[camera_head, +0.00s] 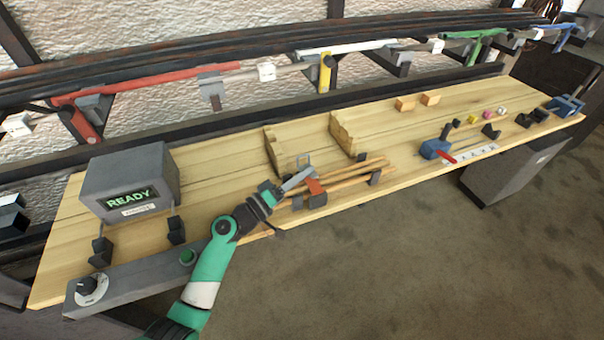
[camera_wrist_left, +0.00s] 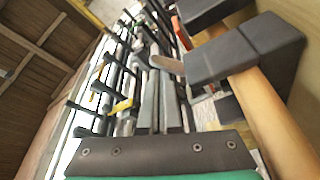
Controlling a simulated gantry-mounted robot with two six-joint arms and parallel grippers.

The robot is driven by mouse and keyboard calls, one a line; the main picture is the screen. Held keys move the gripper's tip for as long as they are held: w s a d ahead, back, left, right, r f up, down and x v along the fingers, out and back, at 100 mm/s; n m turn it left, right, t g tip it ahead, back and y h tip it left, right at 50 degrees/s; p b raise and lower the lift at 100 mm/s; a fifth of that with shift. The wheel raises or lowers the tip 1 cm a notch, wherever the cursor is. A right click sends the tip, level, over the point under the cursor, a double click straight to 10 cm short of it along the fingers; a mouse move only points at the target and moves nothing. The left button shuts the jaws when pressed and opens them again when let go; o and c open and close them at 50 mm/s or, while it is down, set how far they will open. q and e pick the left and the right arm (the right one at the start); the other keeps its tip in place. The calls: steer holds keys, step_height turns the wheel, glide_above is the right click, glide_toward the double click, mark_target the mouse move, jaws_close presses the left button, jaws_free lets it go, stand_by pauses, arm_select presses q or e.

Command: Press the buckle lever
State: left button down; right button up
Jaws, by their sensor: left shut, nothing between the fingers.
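My left gripper (camera_head: 307,173) reaches over the bench from the front, its grey fingers together and empty. They also show in the left wrist view (camera_wrist_left: 163,88). The fingertips are at or right beside a small buckle with a grey upright frame (camera_head: 304,161) and an orange-red band (camera_head: 315,186). I cannot tell whether they touch it. The lever is not clearly distinguishable from the frame and fingers. Several thin laths (camera_head: 350,171) run through the buckle area. In the left wrist view a dark block (camera_wrist_left: 235,58) and a pale lath (camera_wrist_left: 265,110) are close on the right. My right gripper is out of view.
A grey box reading READY (camera_head: 130,182) stands on the left of the bench. Notched wooden forms (camera_head: 343,136) lie behind the laths. A dark holder (camera_head: 375,177) stands at their right. A blue tool (camera_head: 434,149) lies farther right. The bench between has bare room.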

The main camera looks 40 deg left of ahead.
arm_select(q)
steer(key=shift+r, duration=0.15)
steer(key=s, duration=0.2)
steer(key=s+f, duration=0.1)
steer(key=s, duration=0.1)
steer(key=s+a, duration=0.1)
steer(key=s, duration=0.2)
steer(key=shift+s+f+p, duration=0.1)
steer(key=shift+f+p, duration=0.05)
steer(key=shift+p, duration=0.25)
